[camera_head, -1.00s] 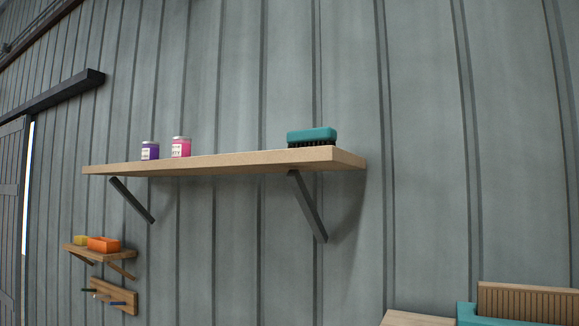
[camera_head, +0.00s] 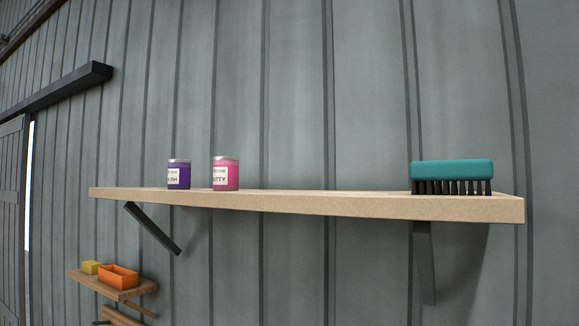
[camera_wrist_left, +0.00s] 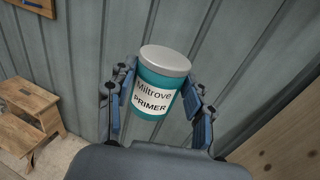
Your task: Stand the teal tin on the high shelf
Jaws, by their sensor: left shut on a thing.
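The teal tin (camera_wrist_left: 155,88) has a grey lid and a white label reading "Miltrove PRIMER". It shows in the left wrist view, held between the fingers of my left gripper (camera_wrist_left: 160,95), which is shut on it. The high shelf (camera_head: 320,205) is a light wooden board on dark brackets on the wall, in the head view. A purple tin (camera_head: 179,175) and a pink tin (camera_head: 226,174) stand upright on its left part. A teal brush (camera_head: 452,175) sits bristles down near its right end. Neither gripper shows in the head view.
The shelf top between the pink tin and the brush is clear. A small lower shelf (camera_head: 122,292) at the lower left holds an orange box (camera_head: 118,277) and a yellow block (camera_head: 91,268). A wooden step stool (camera_wrist_left: 25,118) stands on the floor in the left wrist view.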

